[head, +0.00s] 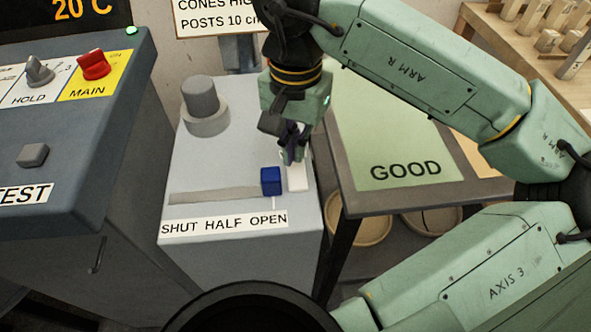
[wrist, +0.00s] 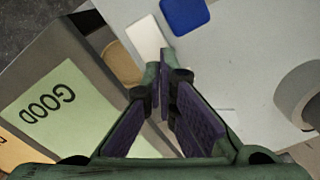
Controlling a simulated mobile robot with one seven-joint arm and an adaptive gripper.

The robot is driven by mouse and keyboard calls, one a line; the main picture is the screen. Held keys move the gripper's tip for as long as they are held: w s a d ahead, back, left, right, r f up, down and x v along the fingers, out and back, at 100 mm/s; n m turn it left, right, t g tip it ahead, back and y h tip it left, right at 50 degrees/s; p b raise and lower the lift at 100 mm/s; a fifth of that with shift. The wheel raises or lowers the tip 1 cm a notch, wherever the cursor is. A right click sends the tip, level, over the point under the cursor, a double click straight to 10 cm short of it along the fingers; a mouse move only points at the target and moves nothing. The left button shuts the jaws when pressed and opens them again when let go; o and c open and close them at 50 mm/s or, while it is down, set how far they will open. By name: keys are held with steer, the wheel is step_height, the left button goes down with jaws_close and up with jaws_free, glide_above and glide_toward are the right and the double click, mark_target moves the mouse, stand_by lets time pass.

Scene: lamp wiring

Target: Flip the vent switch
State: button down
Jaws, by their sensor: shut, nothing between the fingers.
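A blue slider knob (head: 271,181) sits at the right end of a grey slot (head: 215,195) on the grey box, above the word OPEN of the label SHUT HALF OPEN (head: 224,223). A small white block (head: 298,178), perhaps a switch, is just right of the knob. My gripper (head: 293,158) points down over the box, just behind the white block, and is shut and empty. In the wrist view the fingertips (wrist: 161,58) are close to the white block (wrist: 147,38), with the blue knob (wrist: 184,15) beyond. I cannot tell whether they touch the block.
A grey round knob (head: 203,105) stands at the back of the box. A console (head: 60,185) with HOLD and red MAIN (head: 94,65) switches is at left. A table with a green GOOD mat (head: 385,140) is at right, with round bins (head: 360,229) below.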

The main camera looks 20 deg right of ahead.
mark_target(296, 166)
steer(key=shift+f+b, duration=1.1)
stand_by(0.4)
steer(key=shift+r+p, duration=2)
steer(key=shift+r, duration=1.55)
steer(key=shift+s+f, duration=0.1)
